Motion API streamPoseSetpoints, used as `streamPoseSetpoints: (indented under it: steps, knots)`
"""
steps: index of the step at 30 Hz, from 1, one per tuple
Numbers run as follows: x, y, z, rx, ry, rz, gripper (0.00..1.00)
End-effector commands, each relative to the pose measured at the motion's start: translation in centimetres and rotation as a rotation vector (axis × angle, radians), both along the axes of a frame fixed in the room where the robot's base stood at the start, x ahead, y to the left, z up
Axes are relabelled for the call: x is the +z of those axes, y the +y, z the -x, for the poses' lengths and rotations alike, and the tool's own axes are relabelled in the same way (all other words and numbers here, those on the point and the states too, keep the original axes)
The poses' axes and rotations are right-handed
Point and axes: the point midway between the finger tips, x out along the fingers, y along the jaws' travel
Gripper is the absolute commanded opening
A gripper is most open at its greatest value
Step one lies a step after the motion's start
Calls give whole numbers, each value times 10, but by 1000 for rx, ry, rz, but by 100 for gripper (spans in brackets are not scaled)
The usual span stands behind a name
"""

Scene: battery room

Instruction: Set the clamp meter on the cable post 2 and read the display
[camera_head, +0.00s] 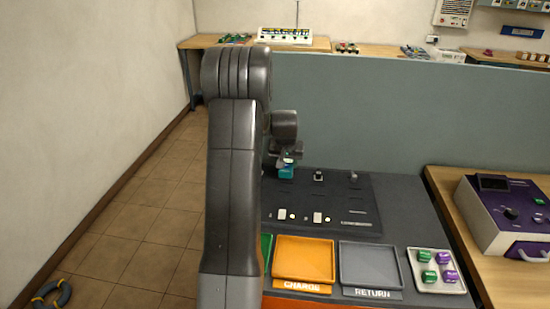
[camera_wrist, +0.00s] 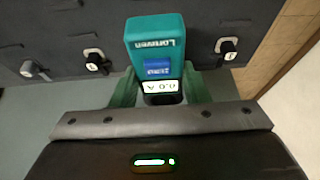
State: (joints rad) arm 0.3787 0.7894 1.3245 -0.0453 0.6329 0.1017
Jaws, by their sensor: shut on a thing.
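The clamp meter is a teal block with a blue button and a small lit display. In the wrist view the clamp meter (camera_wrist: 155,38) sits between the green fingers of my gripper (camera_wrist: 161,88), which is shut on it. Its display (camera_wrist: 161,87) seems to show 0.0 A. In the head view the meter (camera_head: 286,173) hangs under my gripper (camera_head: 288,158), over the back of the dark panel. Small posts (camera_head: 319,176) (camera_head: 353,177) stand to its right. The wrist view shows posts on both sides of the meter (camera_wrist: 226,46) (camera_wrist: 95,62). I cannot read which is post 2.
In front of the panel are an orange CHARGE tray (camera_head: 304,258), a grey RETURN tray (camera_head: 368,265) and a light tray (camera_head: 411,262) with green and purple blocks. A purple device (camera_head: 507,213) stands on the right bench. A grey-green partition (camera_head: 420,110) rises behind. My arm hides the panel's left part.

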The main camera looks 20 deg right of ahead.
Motion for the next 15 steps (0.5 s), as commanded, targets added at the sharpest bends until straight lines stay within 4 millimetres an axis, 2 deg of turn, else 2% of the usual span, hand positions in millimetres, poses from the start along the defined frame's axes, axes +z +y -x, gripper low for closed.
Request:
streamPoseSetpoints:
  steps: [8,15]
  knots:
    - [-17,-1,1,-1,-1,1,7]
    - [-43,-1,1,-1,0,0,7]
